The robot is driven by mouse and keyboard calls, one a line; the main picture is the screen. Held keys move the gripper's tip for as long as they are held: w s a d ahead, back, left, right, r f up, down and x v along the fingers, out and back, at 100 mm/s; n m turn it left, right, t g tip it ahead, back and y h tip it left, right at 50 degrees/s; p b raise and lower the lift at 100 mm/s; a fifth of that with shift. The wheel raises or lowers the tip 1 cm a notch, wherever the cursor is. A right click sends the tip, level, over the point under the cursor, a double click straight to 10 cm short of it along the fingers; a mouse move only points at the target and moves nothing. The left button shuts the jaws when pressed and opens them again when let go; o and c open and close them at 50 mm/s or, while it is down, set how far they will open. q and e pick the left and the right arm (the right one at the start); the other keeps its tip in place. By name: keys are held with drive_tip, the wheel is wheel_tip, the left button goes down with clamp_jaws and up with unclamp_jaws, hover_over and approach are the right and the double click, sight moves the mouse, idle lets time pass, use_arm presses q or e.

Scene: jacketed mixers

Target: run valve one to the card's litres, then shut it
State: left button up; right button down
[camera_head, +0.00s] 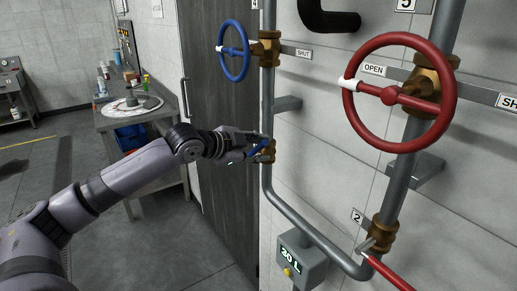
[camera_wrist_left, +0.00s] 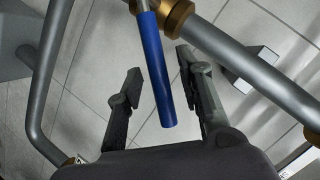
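A lever valve with a blue handle (camera_head: 260,147) and brass body (camera_head: 270,151) sits on the left grey pipe; its number tag is not visible, so I cannot confirm it is valve one. My left gripper (camera_head: 256,153) is at this handle. In the left wrist view my left gripper (camera_wrist_left: 159,62) is open, with the blue handle (camera_wrist_left: 158,75) between its fingers and gaps on both sides. A grey meter box (camera_head: 302,258) below reads "20 L" and has a yellow button. I see no separate card. My right gripper is out of view.
A red lever (camera_head: 390,272) is on the brass valve (camera_head: 382,235) tagged 2. A blue wheel (camera_head: 234,50) and a large red wheel (camera_head: 400,92) are above, with OPEN and SHUT signs. A bench (camera_head: 150,118) with bottles stands behind my left arm.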

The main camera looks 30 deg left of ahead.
sight(256, 148)
use_arm(q)
drive_tip(key=shift+s+a+r, duration=0.15)
drive_tip(key=shift+s+a, duration=0.15)
drive_tip(key=shift+s, duration=0.15)
drive_tip(key=v, duration=0.4)
drive_tip(key=shift+s+r, duration=0.2)
drive_tip(key=shift+s, duration=0.2)
drive_tip(key=v, duration=0.6)
drive_tip(key=shift+d, duration=0.15)
idle(5.2)
